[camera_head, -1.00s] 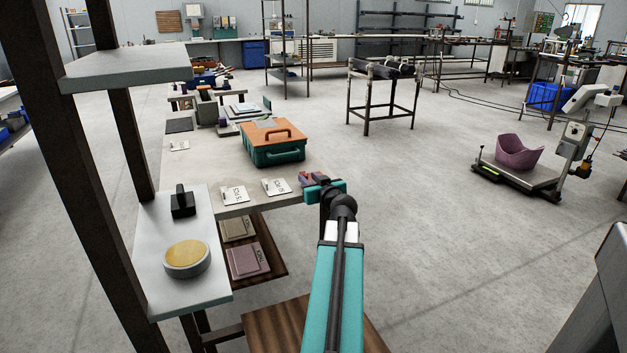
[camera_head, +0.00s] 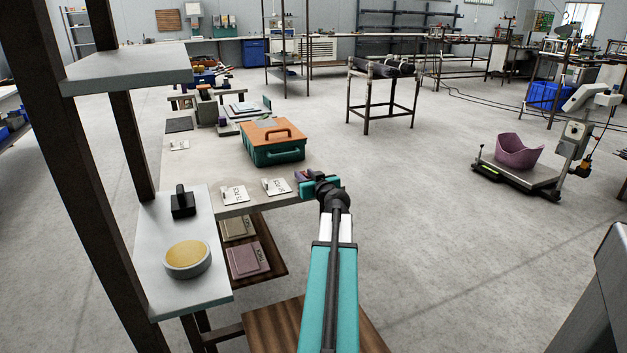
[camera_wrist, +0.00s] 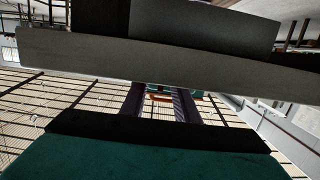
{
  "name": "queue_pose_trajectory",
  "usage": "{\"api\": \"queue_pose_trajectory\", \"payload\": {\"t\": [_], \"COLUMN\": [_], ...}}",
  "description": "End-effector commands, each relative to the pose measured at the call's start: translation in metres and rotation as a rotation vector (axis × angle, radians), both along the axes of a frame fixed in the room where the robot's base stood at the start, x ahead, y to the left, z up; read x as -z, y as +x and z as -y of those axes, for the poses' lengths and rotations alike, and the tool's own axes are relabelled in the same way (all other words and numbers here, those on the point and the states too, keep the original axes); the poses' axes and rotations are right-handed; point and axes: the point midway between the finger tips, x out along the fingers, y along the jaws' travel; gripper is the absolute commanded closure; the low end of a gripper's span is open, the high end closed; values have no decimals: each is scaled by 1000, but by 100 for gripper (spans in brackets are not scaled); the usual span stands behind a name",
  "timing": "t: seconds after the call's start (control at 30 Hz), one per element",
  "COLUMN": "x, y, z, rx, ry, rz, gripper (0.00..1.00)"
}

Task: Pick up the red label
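I see no plainly red label. A dusky pink, flat stack with dark print (camera_head: 248,261) lies on the lower shelf under the table, and I cannot tell if it is the label meant. Two white printed cards (camera_head: 235,195) (camera_head: 276,186) lie near the table's front edge. My gripper (camera_head: 302,176) is at the table's right front corner, right of the cards. In the wrist view its two dark fingers (camera_wrist: 159,103) stand apart, with nothing seen held. Orange and teal of the toolbox show between them.
The toolbox (camera_head: 275,152), teal with an orange lid, stands on the table (camera_head: 190,165) behind the cards. A beige stack (camera_head: 237,229) lies beside the pink one. A side shelf (camera_head: 152,269) holds a yellow-topped round thing (camera_head: 187,258). The floor right of my arm is clear.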

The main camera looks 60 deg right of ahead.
Motion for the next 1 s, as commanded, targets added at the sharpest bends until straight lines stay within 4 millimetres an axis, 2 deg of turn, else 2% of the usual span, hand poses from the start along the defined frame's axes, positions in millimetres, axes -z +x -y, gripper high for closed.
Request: {"api": "queue_pose_trajectory", "payload": {"t": [0.07, 0.2, 0.23, 0.67, 1.0], "x": [0, 0, 0, -2, -26], "y": [0, 0, 0, 0, 1], "z": [0, 0, 0, 0, 0], "rx": [0, 0, 0, -1, -1], "ry": [0, 0, 0, 0, -1], "rz": [0, 0, 0, 1, 0], "gripper": [74, 97, 100, 100, 100]}}
